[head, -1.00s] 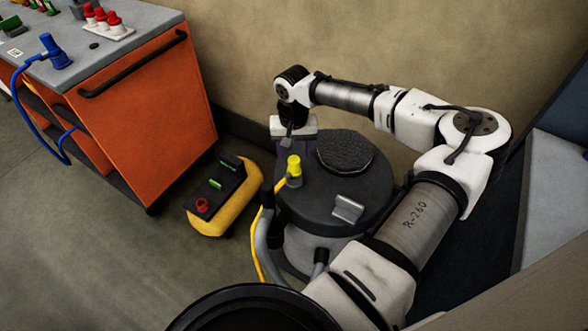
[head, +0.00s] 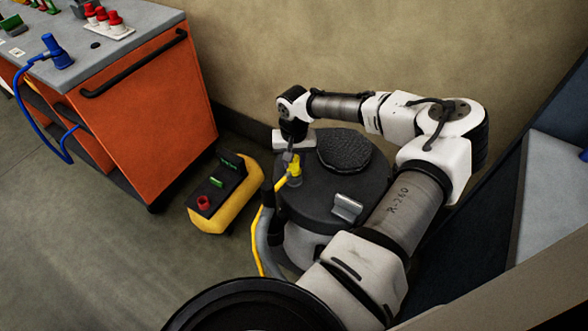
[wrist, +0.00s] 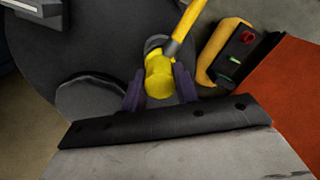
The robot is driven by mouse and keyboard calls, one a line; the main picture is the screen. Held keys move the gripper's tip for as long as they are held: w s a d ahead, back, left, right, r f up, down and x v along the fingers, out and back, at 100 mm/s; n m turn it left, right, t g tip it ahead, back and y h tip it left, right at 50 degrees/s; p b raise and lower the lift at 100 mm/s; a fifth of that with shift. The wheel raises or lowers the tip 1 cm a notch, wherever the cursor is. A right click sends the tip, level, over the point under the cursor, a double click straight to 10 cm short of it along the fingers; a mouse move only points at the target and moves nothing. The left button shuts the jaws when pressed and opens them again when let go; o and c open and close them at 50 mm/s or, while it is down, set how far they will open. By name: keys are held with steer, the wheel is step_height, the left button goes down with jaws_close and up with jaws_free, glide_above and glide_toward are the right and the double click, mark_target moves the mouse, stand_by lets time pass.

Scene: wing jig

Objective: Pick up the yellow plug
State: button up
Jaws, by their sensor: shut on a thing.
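The yellow plug (head: 294,168) stands upright near the left edge of the dark round top of a drum-shaped unit (head: 310,205). A yellow cable (head: 258,235) runs from it down the unit's side. My gripper (head: 291,158) is at the plug from above, its fingers partly hidden by the wrist. In the wrist view the yellow plug (wrist: 159,80) sits between the two dark fingers of my gripper (wrist: 160,92), which are shut on it.
A yellow-and-black control box (head: 222,195) with a red button lies on the floor to the left. An orange cart (head: 150,120) with a blue plug (head: 57,52) and red plugs on top stands further left. A black pad (head: 343,152) and metal bracket (head: 347,207) are on the drum.

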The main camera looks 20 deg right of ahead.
steer(key=shift+c, duration=0.4)
steer(key=shift+r, duration=0.1)
step_height(320, 180, up, 23)
stand_by(0.7)
